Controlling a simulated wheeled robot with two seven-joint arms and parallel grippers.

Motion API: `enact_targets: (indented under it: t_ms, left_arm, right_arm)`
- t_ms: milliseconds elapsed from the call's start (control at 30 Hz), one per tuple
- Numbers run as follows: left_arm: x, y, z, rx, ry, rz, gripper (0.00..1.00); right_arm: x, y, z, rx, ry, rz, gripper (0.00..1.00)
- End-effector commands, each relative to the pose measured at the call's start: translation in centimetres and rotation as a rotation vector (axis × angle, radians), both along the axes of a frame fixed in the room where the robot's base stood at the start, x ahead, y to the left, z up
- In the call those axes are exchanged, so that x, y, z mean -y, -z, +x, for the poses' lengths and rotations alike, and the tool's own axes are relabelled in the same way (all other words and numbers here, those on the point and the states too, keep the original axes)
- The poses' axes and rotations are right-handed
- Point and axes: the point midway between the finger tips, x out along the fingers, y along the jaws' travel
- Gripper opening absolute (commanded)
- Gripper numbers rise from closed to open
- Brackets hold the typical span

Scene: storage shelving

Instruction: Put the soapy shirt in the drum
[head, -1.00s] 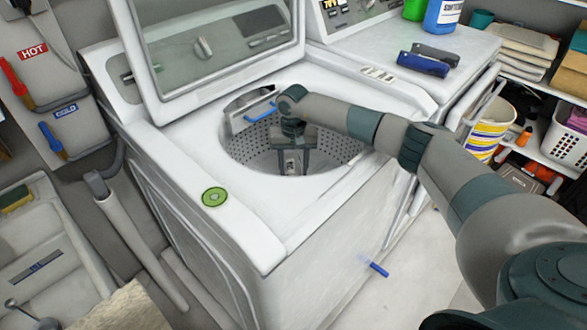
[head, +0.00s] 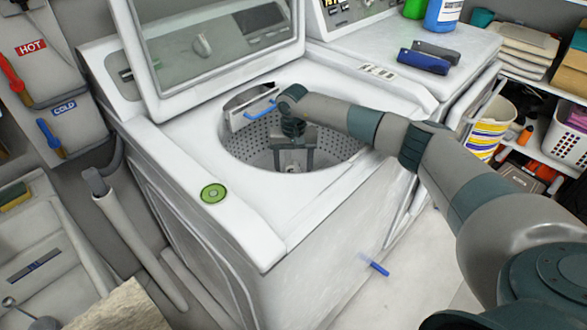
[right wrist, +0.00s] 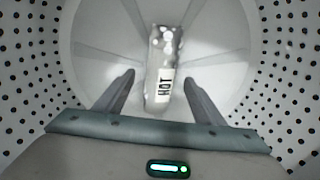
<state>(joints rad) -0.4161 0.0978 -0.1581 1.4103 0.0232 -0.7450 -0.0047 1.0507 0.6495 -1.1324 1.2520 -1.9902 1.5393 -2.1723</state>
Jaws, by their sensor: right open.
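My right arm reaches into the open drum (head: 250,146) of the top-loading washer. My right gripper (head: 293,162) points down inside it, and the right wrist view shows its two fingers (right wrist: 159,82) apart. My left gripper is not in view.
The washer lid (head: 222,55) stands raised behind the drum. A green disc (head: 214,193) lies on the washer's top at left. Bottles (head: 443,14) and a blue-handled item (head: 423,62) sit on the neighbouring machine. The perforated drum wall (right wrist: 285,70) surrounds the gripper closely.

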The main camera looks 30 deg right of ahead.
Motion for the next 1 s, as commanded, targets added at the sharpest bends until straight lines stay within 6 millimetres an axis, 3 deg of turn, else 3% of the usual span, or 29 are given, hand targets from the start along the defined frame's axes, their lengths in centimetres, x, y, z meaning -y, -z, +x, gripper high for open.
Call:
enact_targets:
  t_ms: [300, 533, 1000]
  left_arm:
    - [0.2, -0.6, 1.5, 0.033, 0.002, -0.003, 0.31]
    - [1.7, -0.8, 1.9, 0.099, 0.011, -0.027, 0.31]
    - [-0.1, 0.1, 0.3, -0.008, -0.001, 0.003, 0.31]
  right_arm:
    - [0.0, -0.5, 0.0, 0.0, 0.0, 0.0, 0.63]
    - [0.0, -1.7, 0.0, 0.001, -0.001, 0.0, 0.63]
    - [0.0, -10.6, 0.1, 0.004, -0.001, 0.0, 0.63]
